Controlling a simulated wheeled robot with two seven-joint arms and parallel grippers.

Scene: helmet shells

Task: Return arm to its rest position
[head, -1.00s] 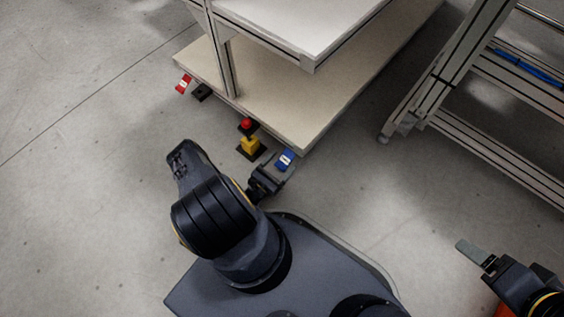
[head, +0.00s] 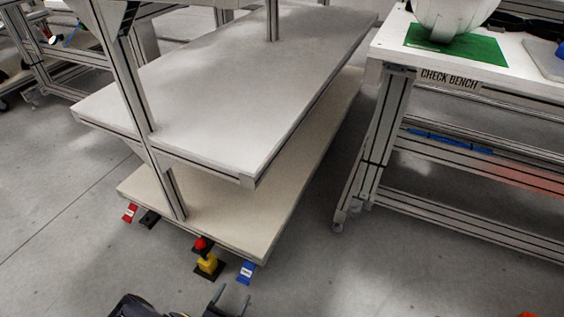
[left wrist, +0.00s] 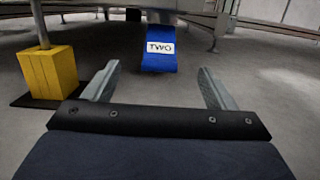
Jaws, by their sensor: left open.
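My left gripper (head: 231,298) shows at the bottom of the head view, with its two fingers apart and nothing between them. In the left wrist view its open fingers (left wrist: 158,88) point toward a blue pedal-like tag marked "TWO" (left wrist: 158,62), which is beyond the fingertips and not touched. The blue tag (head: 247,271) is at the near edge of the cart's lower shelf in the head view. Most of my left arm is below the picture edge. My right gripper is not in view.
A two-level cart (head: 215,100) stands ahead. The check bench (head: 480,75) with a green mat (head: 455,43) and white helmet shell is at right. Floor between them is clear.

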